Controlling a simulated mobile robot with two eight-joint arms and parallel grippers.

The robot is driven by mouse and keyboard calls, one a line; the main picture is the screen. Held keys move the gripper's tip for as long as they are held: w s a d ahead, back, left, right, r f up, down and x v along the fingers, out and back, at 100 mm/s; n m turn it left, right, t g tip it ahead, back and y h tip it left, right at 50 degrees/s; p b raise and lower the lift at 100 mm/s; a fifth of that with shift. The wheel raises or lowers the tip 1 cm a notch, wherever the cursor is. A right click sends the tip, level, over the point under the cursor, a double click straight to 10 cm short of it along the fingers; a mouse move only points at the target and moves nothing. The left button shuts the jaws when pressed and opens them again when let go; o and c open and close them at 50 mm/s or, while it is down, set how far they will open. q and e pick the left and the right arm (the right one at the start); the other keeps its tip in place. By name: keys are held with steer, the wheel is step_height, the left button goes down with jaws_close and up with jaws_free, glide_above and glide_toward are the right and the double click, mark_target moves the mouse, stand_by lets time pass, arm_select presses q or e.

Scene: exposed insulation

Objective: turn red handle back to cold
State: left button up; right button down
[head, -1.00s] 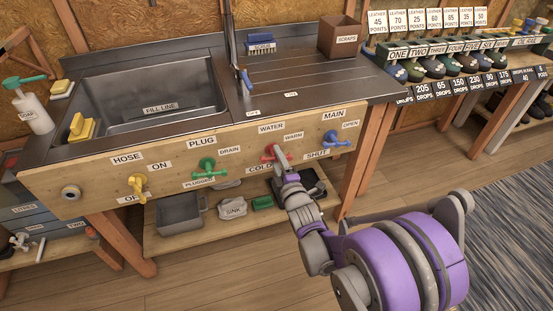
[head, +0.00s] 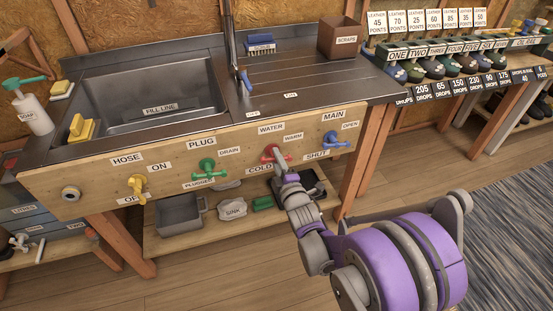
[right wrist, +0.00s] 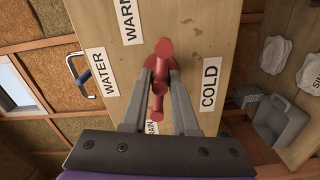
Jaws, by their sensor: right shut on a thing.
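The red handle (head: 267,155) is on the wooden front panel under the sink counter, between the WARM label (head: 293,136) and the COLD label (head: 260,169). My right gripper (head: 277,155) is at the handle and partly hides it. In the right wrist view, the red handle (right wrist: 160,72) sits between the two grey fingers, which are shut on it. The COLD label (right wrist: 209,84) is to its right and the WARM label (right wrist: 129,21) is to its upper left. My left gripper is not in view.
On the same panel are a blue handle (head: 333,140) to the right, a green handle (head: 207,167) and a yellow handle (head: 138,186) to the left. A lower shelf (head: 180,242) holds a grey bin (head: 179,214). Open floor lies in front.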

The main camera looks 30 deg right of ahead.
steer(key=m, duration=0.4)
steer(key=shift+p, duration=0.35)
steer(key=m, duration=0.3)
steer(key=shift+m+p, duration=0.3)
steer(key=shift+p, duration=0.05)
steer(key=m+p, duration=0.1)
steer(key=m, duration=0.3)
steer(key=shift+m, duration=1.9)
steer(key=shift+p, duration=0.3)
steer(key=c, duration=0.8)
jaws_free()
steer(key=shift+s, duration=0.1)
